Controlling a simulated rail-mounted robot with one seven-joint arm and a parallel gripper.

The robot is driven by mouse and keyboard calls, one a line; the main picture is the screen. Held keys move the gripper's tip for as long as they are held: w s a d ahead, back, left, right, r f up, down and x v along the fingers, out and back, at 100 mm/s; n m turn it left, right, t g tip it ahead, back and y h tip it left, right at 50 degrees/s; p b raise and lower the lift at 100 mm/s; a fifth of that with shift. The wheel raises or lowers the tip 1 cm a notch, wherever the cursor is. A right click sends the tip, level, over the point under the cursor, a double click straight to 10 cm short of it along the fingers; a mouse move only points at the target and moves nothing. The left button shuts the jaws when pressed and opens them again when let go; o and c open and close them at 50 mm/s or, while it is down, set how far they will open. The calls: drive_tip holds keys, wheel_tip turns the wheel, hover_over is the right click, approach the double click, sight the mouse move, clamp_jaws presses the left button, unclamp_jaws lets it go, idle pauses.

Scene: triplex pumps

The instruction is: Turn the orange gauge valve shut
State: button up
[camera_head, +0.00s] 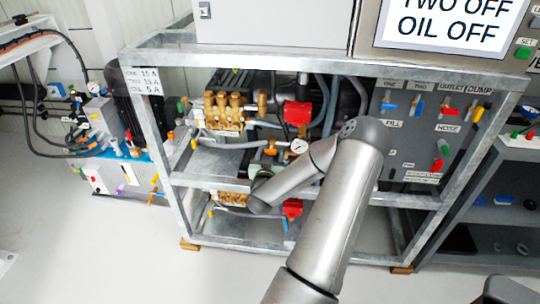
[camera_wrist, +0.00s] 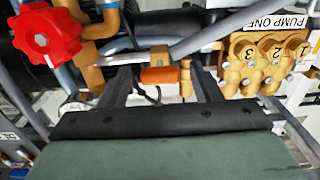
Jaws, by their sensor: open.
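The orange gauge valve (camera_wrist: 160,76) shows in the wrist view as a short orange block handle on brass pipework. My gripper (camera_wrist: 157,71) is open, with one dark finger on each side of the handle. I see gaps between the fingers and the handle; the depth between them is hard to judge. In the head view an orange part (camera_head: 271,148) sits left of the round white pressure gauge (camera_head: 299,146), just above my bent arm. My fingers are not clear in that view.
A red knob (camera_wrist: 45,35) is at upper left in the wrist view, and the brass pump head (camera_wrist: 262,62) labelled PUMP ONE is at right. A grey pipe (camera_wrist: 210,36) runs above the handle. Metal frame bars (camera_head: 330,58) and the valve panel (camera_head: 425,130) surround my arm.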

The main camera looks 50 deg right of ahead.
drive_tip(key=c, duration=1)
drive_tip(key=shift+f+m+b, duration=0.1)
drive_tip(key=shift+m+b, duration=0.3)
drive_tip(key=shift+b, duration=0.55)
drive_tip(key=m+b, duration=0.2)
drive_tip(key=b, duration=0.1)
drive_tip(key=shift+a+f, duration=0.1)
drive_tip(key=m+b, duration=1.5)
drive_tip(key=shift+b, duration=0.3)
drive_tip(key=shift+r, duration=0.2)
